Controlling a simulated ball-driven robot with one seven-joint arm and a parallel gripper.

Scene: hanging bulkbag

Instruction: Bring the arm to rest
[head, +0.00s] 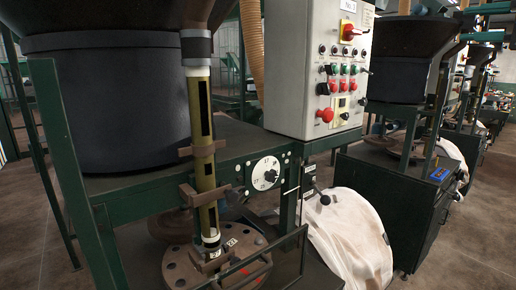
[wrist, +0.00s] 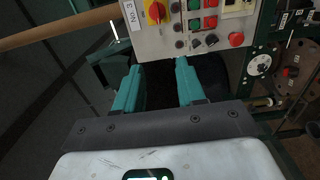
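My gripper (wrist: 158,66) shows in the wrist view, with its two teal fingers apart and nothing between them. A dark surface lies behind the fingers, and I see no contact with it. The grey control box (wrist: 200,30) is beyond the fingertips at the top of that view. I do not see my arm or gripper in the head view. There, the same control box (head: 312,70) stands at the upper middle with its buttons and red-yellow switch.
In the head view, a dark hopper drum (head: 120,100) sits in a green frame (head: 62,150) at left. A yellow tube (head: 203,150) rises from a round flange plate (head: 180,268). A white bag (head: 350,240) sags below the box. Brown floor (head: 460,255) is open at right.

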